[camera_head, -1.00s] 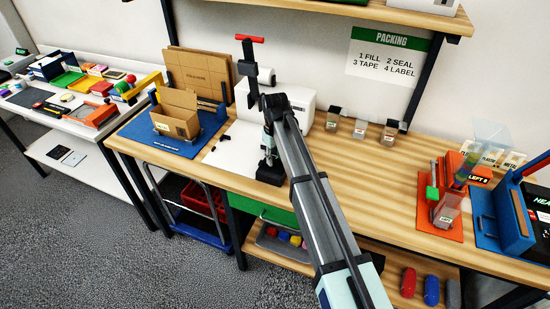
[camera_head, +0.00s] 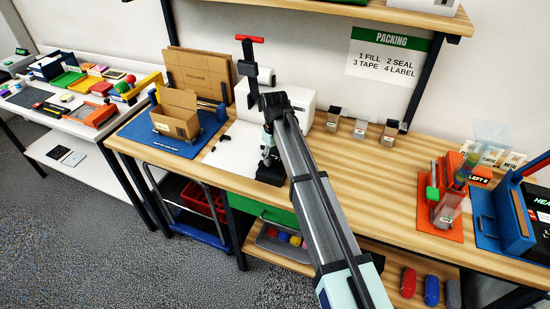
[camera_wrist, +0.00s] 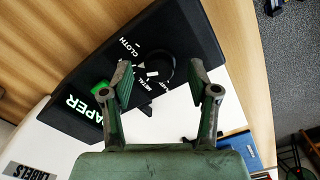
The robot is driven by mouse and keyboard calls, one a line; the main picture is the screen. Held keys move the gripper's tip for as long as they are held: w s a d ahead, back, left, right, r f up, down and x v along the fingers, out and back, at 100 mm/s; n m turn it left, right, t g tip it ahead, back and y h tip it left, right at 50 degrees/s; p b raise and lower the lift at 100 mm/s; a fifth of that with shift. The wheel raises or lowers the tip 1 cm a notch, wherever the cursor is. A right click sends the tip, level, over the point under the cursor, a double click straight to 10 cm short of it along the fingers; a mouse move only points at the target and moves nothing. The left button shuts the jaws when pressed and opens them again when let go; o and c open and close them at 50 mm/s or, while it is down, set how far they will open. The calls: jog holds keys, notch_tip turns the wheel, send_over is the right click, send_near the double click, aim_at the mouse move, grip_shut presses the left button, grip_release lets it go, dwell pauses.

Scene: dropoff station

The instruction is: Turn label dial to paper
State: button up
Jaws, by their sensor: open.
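The label dial (camera_wrist: 160,70) is a round black knob on a black box (camera_wrist: 185,28) in the wrist view. Small white words surround it; CLOTH and METAL are legible, others are partly hidden. A white pointer mark shows near the knob's left side. My gripper (camera_wrist: 158,76) is open, one finger on each side of the dial; contact cannot be told. In the head view the black box (camera_head: 271,176) stands at the bench's front edge below my gripper (camera_head: 268,152).
A white machine (camera_head: 300,105) stands behind the gripper. An open carton (camera_head: 177,113) sits on a blue mat to the left. Three small containers (camera_head: 360,128) are at the back. An orange station (camera_head: 445,205) is at the right. The wooden bench between them is clear.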

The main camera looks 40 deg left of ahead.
aim_at(275, 160)
notch_tip(275, 160, up, 11)
jog(key=shift+r, duration=0.15)
dwell(0.5)
